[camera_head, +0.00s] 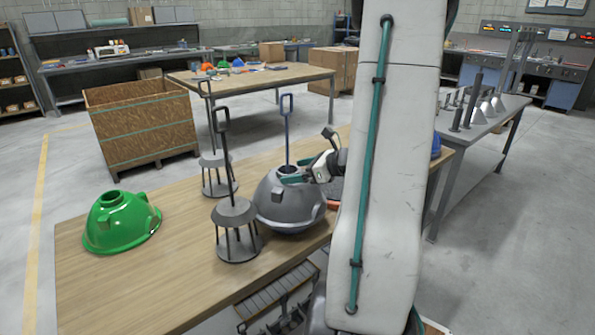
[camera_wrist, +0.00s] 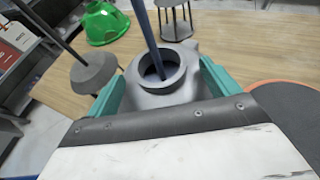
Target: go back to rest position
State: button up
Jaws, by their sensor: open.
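A grey hood (camera_head: 285,210) with a collar at its top sits around a blue rod (camera_head: 287,128) that ends in a loop. The rod passes through the hood's round opening in the wrist view (camera_wrist: 148,40). My gripper (camera_head: 291,178) is at the top of this hood. In the wrist view its teal fingers (camera_wrist: 160,88) stand apart, one on each side of the grey collar. I cannot tell if they touch it. My arm hides the right part of the table in the head view.
A green hood (camera_head: 122,222) lies on the wooden table (camera_head: 120,290) at left. Two dark stands with upright hooked rods (camera_head: 236,218) (camera_head: 216,170) are close left of the grey hood. A wooden crate (camera_head: 145,125) stands behind. A grey table (camera_head: 480,125) with pale cones is at right.

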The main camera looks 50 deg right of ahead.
jog(key=v, duration=0.7)
jog(key=shift+s+r, duration=0.1)
jog(key=shift+s, duration=0.05)
jog(key=s+a+r+n+g+h, duration=0.1)
jog(key=s+a+r+n+g, duration=0.1)
jog(key=a+n, duration=0.9)
jog(key=s+a+r+n+g+h, duration=0.1)
jog(key=s+a+r+n+g, duration=0.2)
jog(key=a+n+g, duration=0.3)
jog(key=s+a+r+n+g+h, duration=0.1)
jog(key=s+a+r+n+g, duration=0.1)
jog(key=a+n, duration=1.4)
jog(key=shift+s+a+r+g, duration=0.35)
jog(key=shift+s+a+g, duration=0.55)
jog(key=shift+s+a, duration=0.45)
jog(key=shift+d, duration=0.1)
